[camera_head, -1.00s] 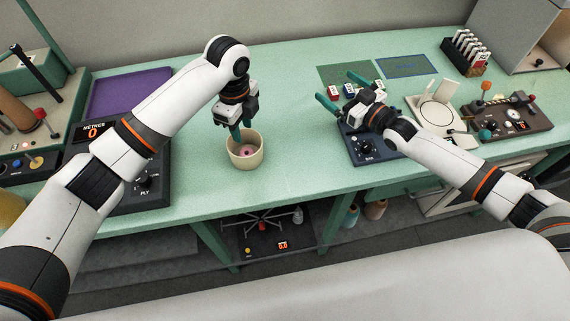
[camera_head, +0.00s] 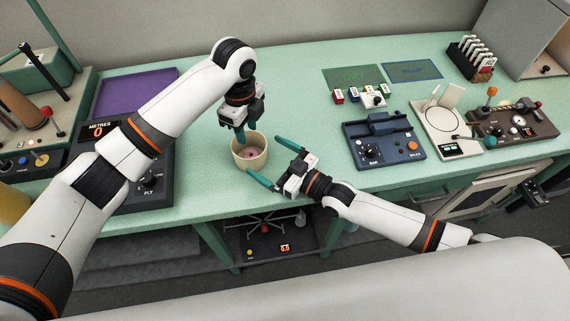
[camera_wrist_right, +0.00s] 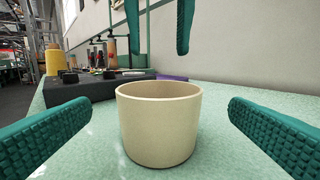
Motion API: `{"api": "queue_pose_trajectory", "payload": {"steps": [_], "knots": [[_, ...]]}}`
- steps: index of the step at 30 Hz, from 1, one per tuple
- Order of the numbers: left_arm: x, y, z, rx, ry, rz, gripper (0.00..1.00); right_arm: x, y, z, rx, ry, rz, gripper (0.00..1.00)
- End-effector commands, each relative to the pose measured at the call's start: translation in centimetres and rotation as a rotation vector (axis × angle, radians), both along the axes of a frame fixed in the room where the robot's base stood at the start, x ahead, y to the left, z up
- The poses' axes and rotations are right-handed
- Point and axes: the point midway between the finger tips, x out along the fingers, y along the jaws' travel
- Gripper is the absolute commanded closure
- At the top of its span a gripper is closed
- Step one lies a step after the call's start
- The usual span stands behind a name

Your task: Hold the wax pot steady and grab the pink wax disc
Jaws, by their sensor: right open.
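The cream wax pot (camera_head: 250,166) stands upright on the green bench, and it fills the middle of the right wrist view (camera_wrist_right: 160,130). The pink wax disc (camera_head: 249,153) lies inside it and is hidden behind the pot wall in the wrist view. My right gripper (camera_head: 264,157) is open at the pot's right side, low, with one finger towards each side of the pot and a gap to both. My left gripper (camera_head: 242,132) points down at the pot's back rim. Its two fingers (camera_wrist_right: 160,30) show apart with nothing between them, their tips above the rim in the wrist view.
A dark blue splice device (camera_head: 384,142) stands right of the pot, with a white scale-like device (camera_head: 445,122) beyond it. A dark counter box marked METRES (camera_head: 150,190) lies left of the pot.

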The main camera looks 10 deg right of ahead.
Motion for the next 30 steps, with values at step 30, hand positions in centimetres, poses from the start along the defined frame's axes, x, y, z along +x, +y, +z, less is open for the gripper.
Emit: {"api": "queue_pose_trajectory", "payload": {"steps": [30], "knots": [[0.0,0.0,0.0,0.0,0.0,0.0,0.64,4.8,4.8,0.0,0.0,0.001,0.0,0.34]]}}
